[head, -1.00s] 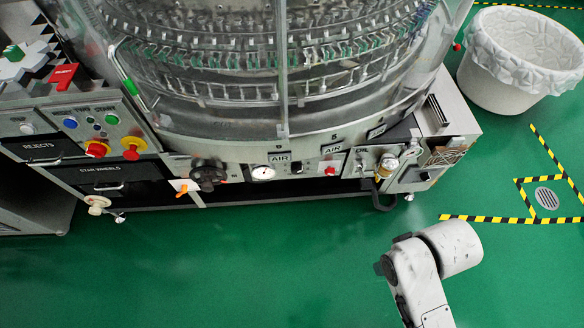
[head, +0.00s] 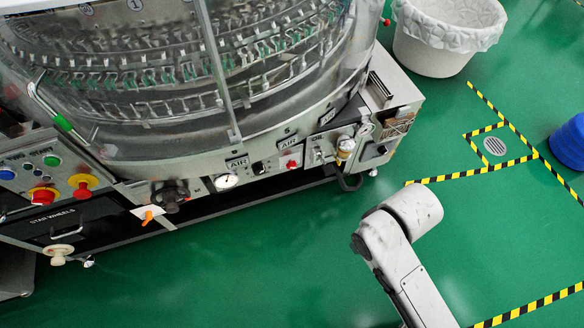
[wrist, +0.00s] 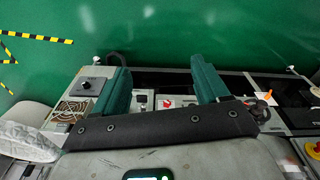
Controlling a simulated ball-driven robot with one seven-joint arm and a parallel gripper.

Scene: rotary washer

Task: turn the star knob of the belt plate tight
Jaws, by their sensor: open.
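A dark lobed knob (head: 170,195), which looks like the star knob, sits on the lower front panel of the washer, left of a round gauge. I cannot make out the belt plate itself. In the wrist view a dark knob-like shape (wrist: 261,109) shows right of my fingers, beside an orange lever. My gripper (wrist: 162,84) is open, its two green fingers wide apart with nothing between them. The fingers are apart from the knob. In the head view my white arm shows right of the machine over the floor, and the gripper's fingers are not visible.
The washer (head: 262,140) fills the upper left, with red and yellow buttons and a cream handwheel (head: 60,255) at its left end. A lined white bin (head: 435,50) and a blue drum (head: 570,143) stand to the right. Green floor in front of the washer is clear.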

